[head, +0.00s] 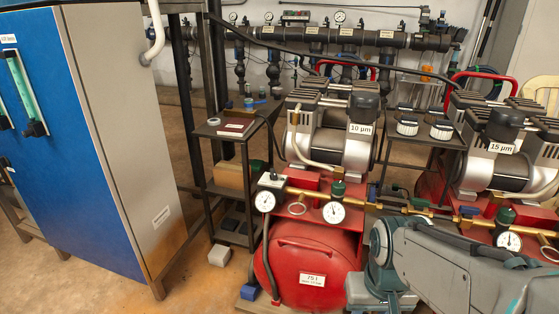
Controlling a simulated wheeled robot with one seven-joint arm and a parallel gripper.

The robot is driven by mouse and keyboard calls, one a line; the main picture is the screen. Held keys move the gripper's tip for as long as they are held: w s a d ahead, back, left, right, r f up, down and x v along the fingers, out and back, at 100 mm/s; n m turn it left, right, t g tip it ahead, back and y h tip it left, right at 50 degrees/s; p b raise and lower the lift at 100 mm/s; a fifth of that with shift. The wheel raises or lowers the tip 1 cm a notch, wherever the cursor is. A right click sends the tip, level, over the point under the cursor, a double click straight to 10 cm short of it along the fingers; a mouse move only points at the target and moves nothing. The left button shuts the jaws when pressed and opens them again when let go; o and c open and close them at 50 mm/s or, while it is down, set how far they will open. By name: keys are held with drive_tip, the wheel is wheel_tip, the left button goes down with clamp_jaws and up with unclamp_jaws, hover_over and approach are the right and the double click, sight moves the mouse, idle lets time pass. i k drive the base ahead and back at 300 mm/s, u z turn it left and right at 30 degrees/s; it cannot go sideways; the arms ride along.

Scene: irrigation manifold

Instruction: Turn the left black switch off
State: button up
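No part can be clearly made out as a black switch at this size. The left red compressor (300,262) has a small pale box with a dark top (271,181) at the left end of its brass pipe. A dark green knob (338,188) stands above its round gauge (333,212). The right compressor (490,165) has a similar dark green knob (505,215), and my arm partly hides its lower part. My grey-green arm (435,265) reaches across the lower right. My gripper's fingers are not visible.
A tall blue and grey cabinet (150,150) stands at the left. A dark metal stand (228,128) with small items is beside the left compressor. Pipes (345,38) run along the back wall.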

sight(274, 176)
drive_tip(key=k, duration=1)
drive_tip(key=u, duration=2)
drive_tip(key=i, duration=1.65)
drive_tip(key=z, duration=2.55)
drive_tip(key=i, duration=0.5)
drive_tip(key=u, duration=0.05)
